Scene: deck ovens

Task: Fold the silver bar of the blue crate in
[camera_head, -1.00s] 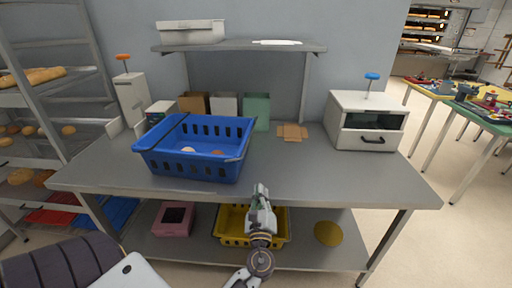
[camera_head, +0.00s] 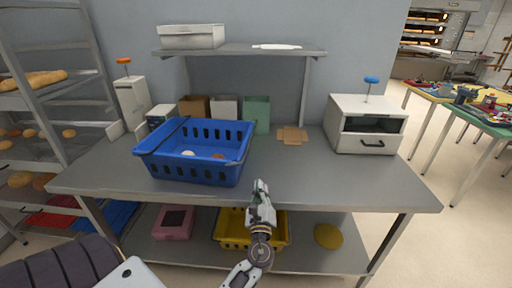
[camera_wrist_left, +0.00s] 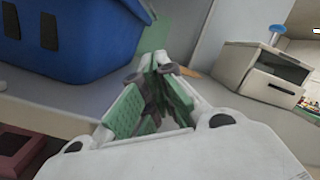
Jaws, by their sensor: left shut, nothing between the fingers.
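The blue crate (camera_head: 196,168) stands on the left half of the grey table, with slotted walls and a few small round items inside. My right gripper does not show.
A white cabinet (camera_head: 365,126) with a dark window stands at the table's right. A brown folded carton (camera_head: 292,136) and upright boxes (camera_head: 257,114) stand behind. A yellow crate (camera_head: 232,230) and pink box (camera_head: 173,222) are on the lower shelf. The table's right front is clear.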

